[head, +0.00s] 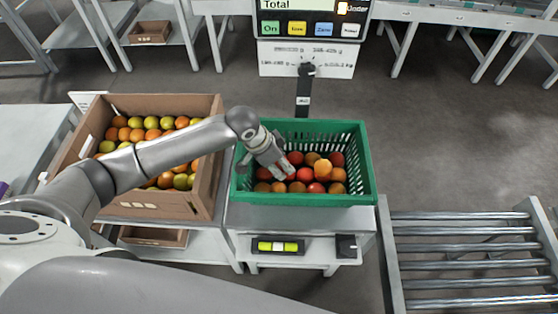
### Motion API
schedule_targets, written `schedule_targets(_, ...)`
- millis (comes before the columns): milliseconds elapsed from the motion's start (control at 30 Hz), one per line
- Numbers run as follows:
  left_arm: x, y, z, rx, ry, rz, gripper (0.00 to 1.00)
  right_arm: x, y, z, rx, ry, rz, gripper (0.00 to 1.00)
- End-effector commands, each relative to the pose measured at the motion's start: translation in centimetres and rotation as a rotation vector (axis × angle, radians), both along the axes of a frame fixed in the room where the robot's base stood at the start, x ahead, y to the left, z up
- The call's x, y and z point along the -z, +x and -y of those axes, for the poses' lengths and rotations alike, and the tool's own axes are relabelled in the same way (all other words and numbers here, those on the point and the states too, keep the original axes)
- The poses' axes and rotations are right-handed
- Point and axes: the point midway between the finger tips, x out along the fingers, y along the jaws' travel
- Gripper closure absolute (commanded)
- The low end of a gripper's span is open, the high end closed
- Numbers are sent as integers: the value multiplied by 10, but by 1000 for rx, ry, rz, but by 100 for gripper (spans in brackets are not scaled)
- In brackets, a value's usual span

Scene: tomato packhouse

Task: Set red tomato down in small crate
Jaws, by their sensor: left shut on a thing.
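The small green crate (350,194) stands on the scale bench in the middle of the head view. Several red and orange-brown tomatoes lie in it, with one lighter orange fruit on top. My left gripper (283,171) reaches down into the left part of the crate. It is shut on a red tomato (288,166), which is mostly hidden by the fingers and sits among the other tomatoes. I cannot tell whether it touches the fruit below. My right gripper is not in view.
A large cardboard box (208,190) of green, yellow and orange tomatoes stands left of the crate, under my left arm. A scale display (312,22) on a post (303,95) rises behind the crate. A roller conveyor (465,248) is at the right. Open floor lies behind.

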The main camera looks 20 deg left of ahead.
Motion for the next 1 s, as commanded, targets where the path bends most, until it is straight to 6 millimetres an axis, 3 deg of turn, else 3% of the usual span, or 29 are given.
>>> schedule_targets(400,3,0,0,0,1,-1,67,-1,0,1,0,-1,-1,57)
schedule_targets(433,3,0,0,0,1,-1,54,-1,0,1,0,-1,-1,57)
schedule_targets(633,3,0,0,0,1,-1,30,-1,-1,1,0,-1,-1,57)
schedule_targets(867,3,0,0,0,1,-1,30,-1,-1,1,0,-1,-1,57)
schedule_targets(1000,3,0,0,0,1,-1,45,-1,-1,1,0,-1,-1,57)
